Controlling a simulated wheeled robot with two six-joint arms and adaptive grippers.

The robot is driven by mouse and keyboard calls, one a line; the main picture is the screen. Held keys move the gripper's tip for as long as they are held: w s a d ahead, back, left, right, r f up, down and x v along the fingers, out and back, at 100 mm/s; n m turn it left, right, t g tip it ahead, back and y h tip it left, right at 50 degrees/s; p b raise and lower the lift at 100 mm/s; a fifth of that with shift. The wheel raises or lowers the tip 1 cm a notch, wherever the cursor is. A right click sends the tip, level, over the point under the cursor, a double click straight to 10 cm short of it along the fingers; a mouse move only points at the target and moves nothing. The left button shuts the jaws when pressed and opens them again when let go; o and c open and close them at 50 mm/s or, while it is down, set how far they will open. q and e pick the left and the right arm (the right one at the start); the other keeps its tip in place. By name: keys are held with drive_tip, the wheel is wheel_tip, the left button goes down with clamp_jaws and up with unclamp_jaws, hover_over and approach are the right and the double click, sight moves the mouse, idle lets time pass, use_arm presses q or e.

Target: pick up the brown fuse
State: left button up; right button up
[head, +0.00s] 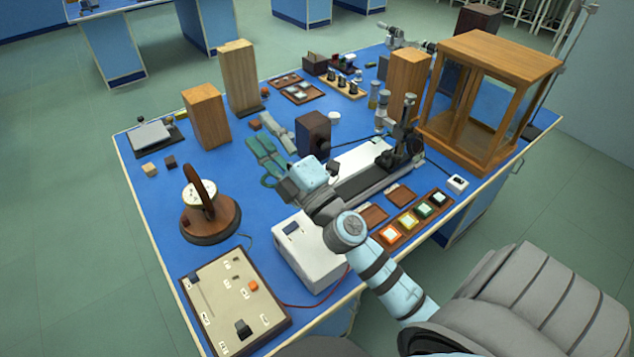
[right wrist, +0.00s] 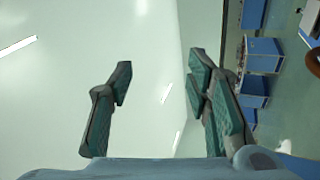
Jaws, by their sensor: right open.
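I cannot tell for sure which thing is the brown fuse. A small reddish-brown block (head: 254,125) lies on the blue bench beyond my right gripper, and a small dark brown block (head: 170,161) lies at the left. My right gripper (head: 262,160) has teal finger pads and reaches over the middle of the bench. In the right wrist view its fingers (right wrist: 160,85) are spread wide with nothing between them. My left gripper is not in view.
A control panel (head: 228,302), a white box (head: 305,250) and a round wooden instrument (head: 210,222) stand at the near left. Wooden blocks (head: 205,118) stand behind. A wooden glass case (head: 490,105) stands at the right. The left bench surface is partly clear.

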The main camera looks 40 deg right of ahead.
drive_tip(key=w+a+n+g+y, duration=0.3)
drive_tip(key=a+n+g+y, duration=0.2)
drive_tip(key=a+n+y, duration=0.5)
wheel_tip(320, 180, down, 7)
drive_tip(key=w+n+g, duration=0.1)
drive_tip(key=n+g, duration=0.4)
drive_tip(key=n, duration=0.4)
drive_tip(key=d+f+n+g+h, duration=0.1)
drive_tip(key=d+f+g+h, duration=0.45)
drive_tip(key=f, duration=0.25)
drive_tip(key=s+d+f+m+g+h, duration=0.1)
drive_tip(key=s+d+f+g+h, duration=0.15)
drive_tip(key=d, duration=0.55)
drive_tip(key=s+d+f+m+g+h, duration=0.1)
drive_tip(key=s+d+g+h, duration=0.2)
drive_tip(key=d, duration=0.5)
drive_tip(key=shift+h, duration=0.5)
drive_tip(key=f+b, duration=0.3)
drive_tip(key=b, duration=0.1)
drive_tip(key=w+f+b, duration=0.1)
drive_tip(key=f+b, duration=0.7)
drive_tip(key=b, duration=0.1)
drive_tip(key=shift+w+d, duration=0.15)
drive_tip(key=shift+w, duration=0.1)
wheel_tip(320, 180, down, 2)
drive_tip(key=shift+w+d+f+p, duration=0.1)
drive_tip(key=shift+f+p, duration=0.1)
drive_tip(key=shift+p, duration=0.2)
clamp_jaws()
